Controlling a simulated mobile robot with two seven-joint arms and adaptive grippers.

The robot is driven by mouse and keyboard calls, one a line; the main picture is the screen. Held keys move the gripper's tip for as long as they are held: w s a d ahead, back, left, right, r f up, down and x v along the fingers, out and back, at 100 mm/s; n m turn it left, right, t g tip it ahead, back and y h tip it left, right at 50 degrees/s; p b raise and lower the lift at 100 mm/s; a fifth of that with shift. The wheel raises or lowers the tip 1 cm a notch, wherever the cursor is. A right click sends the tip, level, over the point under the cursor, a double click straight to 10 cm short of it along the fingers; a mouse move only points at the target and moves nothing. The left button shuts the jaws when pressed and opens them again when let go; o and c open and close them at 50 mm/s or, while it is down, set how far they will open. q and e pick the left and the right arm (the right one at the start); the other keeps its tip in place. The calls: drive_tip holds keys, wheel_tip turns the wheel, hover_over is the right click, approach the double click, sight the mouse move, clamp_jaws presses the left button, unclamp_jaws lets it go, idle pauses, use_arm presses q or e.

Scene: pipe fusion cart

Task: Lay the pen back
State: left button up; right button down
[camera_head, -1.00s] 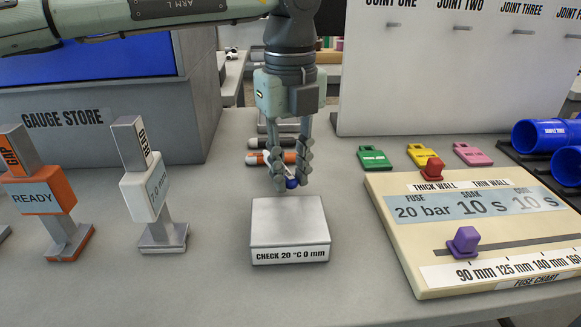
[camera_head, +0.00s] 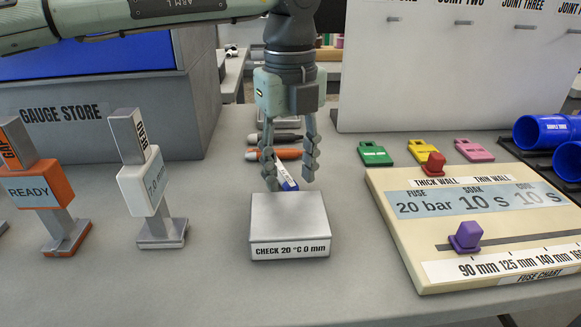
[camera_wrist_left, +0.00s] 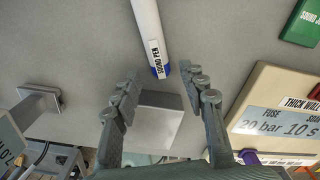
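The white pen with a blue end (camera_head: 286,177) shows between the fingers of my left gripper (camera_head: 289,175), just behind the grey check block (camera_head: 289,215). In the left wrist view the pen (camera_wrist_left: 148,32) runs away from the gripper, with its labelled blue end nearest the fingers. My left gripper is open, its fingers spread either side of that end with gaps visible in the wrist view. Whether the pen lies flat on the table or leans is not clear. My right gripper is not in view.
A dark pen (camera_head: 281,138) and an orange pen (camera_head: 287,154) lie behind the gripper. Standing gauges (camera_head: 149,190) are to the left. The fuse chart board (camera_head: 420,262) and coloured tags (camera_head: 375,154) are to the right.

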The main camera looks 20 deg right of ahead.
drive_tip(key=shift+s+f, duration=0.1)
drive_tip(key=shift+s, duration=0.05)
use_arm(q)
drive_tip(key=shift+r, duration=0.1)
drive_tip(key=shift+r+p, duration=0.55)
drive_tip(key=shift+p, duration=0.15)
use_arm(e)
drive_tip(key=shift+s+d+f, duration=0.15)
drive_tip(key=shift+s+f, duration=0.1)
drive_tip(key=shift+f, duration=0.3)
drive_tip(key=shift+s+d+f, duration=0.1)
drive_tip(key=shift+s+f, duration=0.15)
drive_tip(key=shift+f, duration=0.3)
use_arm(q)
wheel_tip(320, 180, up, 12)
drive_tip(key=b, duration=0.1)
drive_tip(key=shift+f, duration=0.25)
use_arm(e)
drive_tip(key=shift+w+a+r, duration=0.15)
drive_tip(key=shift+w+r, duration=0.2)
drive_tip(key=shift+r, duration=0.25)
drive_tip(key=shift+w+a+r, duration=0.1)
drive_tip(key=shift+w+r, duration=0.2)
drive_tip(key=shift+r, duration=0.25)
